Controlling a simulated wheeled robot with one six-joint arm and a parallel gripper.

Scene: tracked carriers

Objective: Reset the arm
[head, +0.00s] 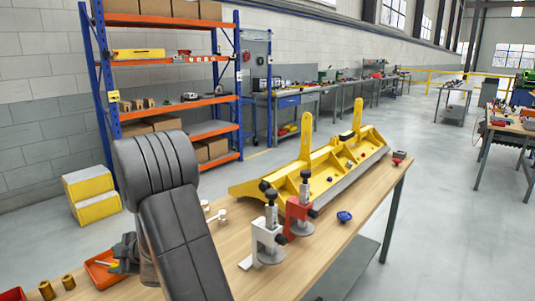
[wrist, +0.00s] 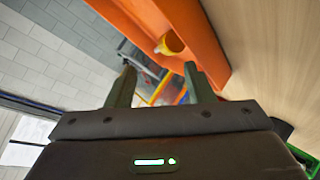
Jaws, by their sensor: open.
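My arm's dark grey links fill the left foreground of the head view and reach over the wooden bench. My gripper (wrist: 159,68) is open in the wrist view, its two greenish fingers apart with nothing between them. In the head view my gripper (head: 115,262) is partly hidden behind my arm, beside an orange tray (head: 98,281). The wrist view also shows the orange tray (wrist: 205,38) beyond the fingertips, with a small yellow piece (wrist: 170,44) by its inner wall. I cannot tell whether the fingers touch the tray.
The wooden bench (head: 330,245) carries a yellow beam with upright arms (head: 345,160), a red clamp (head: 298,215), a white clamp (head: 265,240) and a blue knob (head: 344,217). Brass cylinders (head: 68,283) stand at front left. A blue-and-orange shelf (head: 215,100) stands behind.

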